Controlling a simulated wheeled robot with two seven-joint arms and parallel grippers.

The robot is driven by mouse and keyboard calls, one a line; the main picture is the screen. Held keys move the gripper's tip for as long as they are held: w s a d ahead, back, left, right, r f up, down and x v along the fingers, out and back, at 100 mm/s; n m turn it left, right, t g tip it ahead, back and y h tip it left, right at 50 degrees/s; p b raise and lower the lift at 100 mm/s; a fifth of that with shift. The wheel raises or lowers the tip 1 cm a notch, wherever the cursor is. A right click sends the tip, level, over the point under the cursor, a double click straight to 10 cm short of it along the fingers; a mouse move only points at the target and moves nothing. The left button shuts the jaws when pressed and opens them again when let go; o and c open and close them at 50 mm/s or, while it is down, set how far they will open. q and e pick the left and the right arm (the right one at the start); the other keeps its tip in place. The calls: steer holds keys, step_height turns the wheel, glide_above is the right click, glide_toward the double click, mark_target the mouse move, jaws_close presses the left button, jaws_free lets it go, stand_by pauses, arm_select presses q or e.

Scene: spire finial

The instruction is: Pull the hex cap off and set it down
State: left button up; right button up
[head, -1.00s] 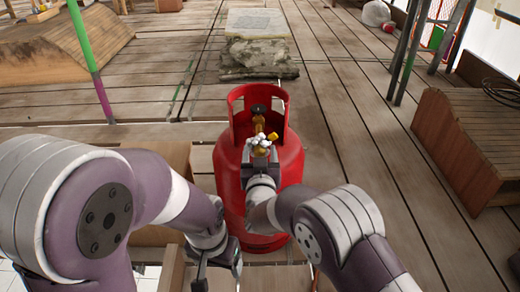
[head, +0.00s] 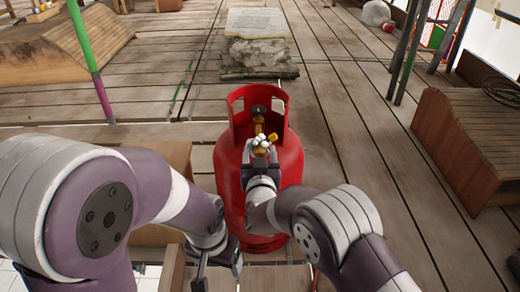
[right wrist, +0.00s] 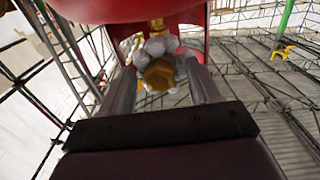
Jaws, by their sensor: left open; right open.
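The brass hex cap (right wrist: 159,74) faces the camera in the right wrist view, in front of a lumpy pale grey knob (right wrist: 152,50). The knob also shows on the brass valve of the red gas cylinder (head: 286,175) in the head view. My right gripper (head: 260,158) is at the valve. Its two fingers are apart, one on each side of the cap in the right wrist view, and I see no clear grip on it. My left gripper (head: 220,272) hangs low, left of the cylinder, open and empty. Its fingertips are partly cut off by the frame edge.
The cylinder's red collar (head: 236,104) rises around the valve. A wooden crate (head: 475,150) stands at the right and a stone slab stack (head: 258,60) lies behind. A green and purple pole (head: 90,65) stands at the left. Plank floor between them is clear.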

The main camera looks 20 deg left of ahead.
jaws_close()
steer(key=p+v, duration=0.2)
steer(key=v, duration=0.4)
stand_by(1.2)
